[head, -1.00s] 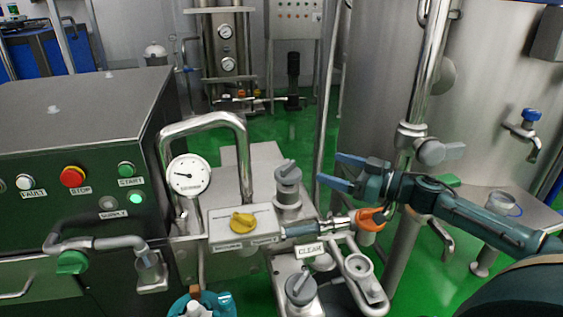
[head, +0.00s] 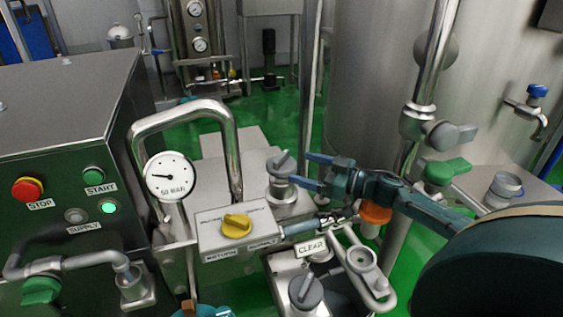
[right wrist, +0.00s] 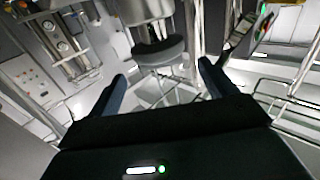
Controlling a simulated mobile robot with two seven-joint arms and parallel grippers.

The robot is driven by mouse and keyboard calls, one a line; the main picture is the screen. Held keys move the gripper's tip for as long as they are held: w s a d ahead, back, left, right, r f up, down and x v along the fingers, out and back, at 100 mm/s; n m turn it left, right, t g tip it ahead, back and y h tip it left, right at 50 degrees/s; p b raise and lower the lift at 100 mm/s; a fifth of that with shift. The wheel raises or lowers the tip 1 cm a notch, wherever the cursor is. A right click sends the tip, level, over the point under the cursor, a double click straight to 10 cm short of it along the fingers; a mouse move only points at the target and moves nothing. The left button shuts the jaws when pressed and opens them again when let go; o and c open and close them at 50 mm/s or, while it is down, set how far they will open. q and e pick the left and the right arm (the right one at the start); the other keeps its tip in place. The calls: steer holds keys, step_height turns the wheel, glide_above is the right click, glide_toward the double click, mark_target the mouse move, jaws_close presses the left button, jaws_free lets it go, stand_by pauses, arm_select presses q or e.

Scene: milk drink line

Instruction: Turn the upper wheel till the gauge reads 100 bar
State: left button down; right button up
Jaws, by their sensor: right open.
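The upper wheel (head: 281,162) is a grey knob with a raised bar on a steel cylinder, right of the bent steel pipe. The round white gauge (head: 170,177) stands left of it, marked 50 BAR, its dark needle pointing left. My right gripper (head: 302,169) is open, its two fingers pointing left at the wheel's right side; I cannot tell whether they touch it. In the right wrist view a dark grey curved part (right wrist: 160,52), apparently the wheel, lies ahead of and between the open fingers (right wrist: 162,75).
A yellow knob (head: 236,225) sits on the steel box left of the wheel. An orange part (head: 375,213) is beneath my right wrist. The panel with the red stop button (head: 27,189) is at left.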

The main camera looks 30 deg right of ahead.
mark_target(284, 159)
steer(key=x, duration=0.5)
steer(key=shift+w+a+r, duration=0.2)
steer(key=shift+w+r, duration=0.1)
steer(key=shift+r, duration=0.1)
steer(key=shift+w+a, duration=0.3)
steer(key=shift+w, duration=0.25)
arm_select(q)
steer(key=shift+a+r, duration=0.1)
steer(key=shift+r, duration=0.15)
arm_select(e)
steer(key=shift+w+a, duration=0.1)
